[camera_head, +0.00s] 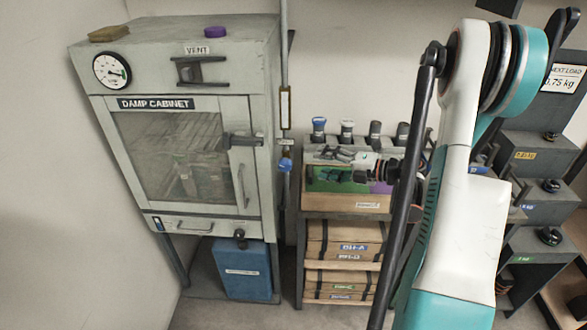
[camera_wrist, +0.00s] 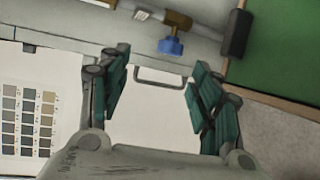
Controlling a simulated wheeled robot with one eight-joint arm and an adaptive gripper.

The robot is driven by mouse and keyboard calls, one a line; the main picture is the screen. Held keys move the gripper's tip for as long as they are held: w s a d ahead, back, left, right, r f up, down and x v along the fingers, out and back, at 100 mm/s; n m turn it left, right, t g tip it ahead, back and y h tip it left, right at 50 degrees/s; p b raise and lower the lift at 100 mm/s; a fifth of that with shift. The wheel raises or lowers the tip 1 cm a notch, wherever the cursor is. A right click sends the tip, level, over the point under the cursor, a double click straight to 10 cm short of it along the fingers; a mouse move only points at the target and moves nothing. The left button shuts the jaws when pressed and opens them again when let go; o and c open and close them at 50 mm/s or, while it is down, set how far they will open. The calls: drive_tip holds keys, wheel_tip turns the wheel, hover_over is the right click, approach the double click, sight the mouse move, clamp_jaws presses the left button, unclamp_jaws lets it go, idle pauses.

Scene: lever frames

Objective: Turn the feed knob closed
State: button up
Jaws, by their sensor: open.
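A blue knob (camera_head: 285,164) sits low on the thin vertical pipe just right of the damp cabinet; I take it as the feed knob. In the wrist view the blue knob (camera_wrist: 171,45) hangs from a brass-coloured fitting (camera_wrist: 178,21), beyond my fingertips. My gripper (camera_wrist: 160,66) is open, with its teal-padded fingers spread wide and nothing held between them. In the head view my gripper (camera_head: 321,166) is right of the knob, in front of the shelf unit, and looks apart from it.
The damp cabinet (camera_head: 262,60) stands left of the pipe (camera_head: 284,60). Several capped bottles (camera_head: 319,130) stand on the shelf unit (camera_head: 300,250) behind my gripper. A blue container (camera_head: 242,272) is below the cabinet. A green board (camera_wrist: 275,55) is at right in the wrist view.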

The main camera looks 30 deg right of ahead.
sight(290, 170)
drive_tip(key=b+x, duration=0.1)
drive_tip(key=x, duration=0.3)
drive_tip(key=f+b+x, duration=0.1)
drive_tip(key=x, duration=0.3)
drive_tip(key=f+b+x, duration=0.1)
drive_tip(key=x, duration=0.4)
drive_tip(key=shift+s, duration=0.15)
drive_tip(key=shift+c, duration=0.5)
drive_tip(key=c, duration=1)
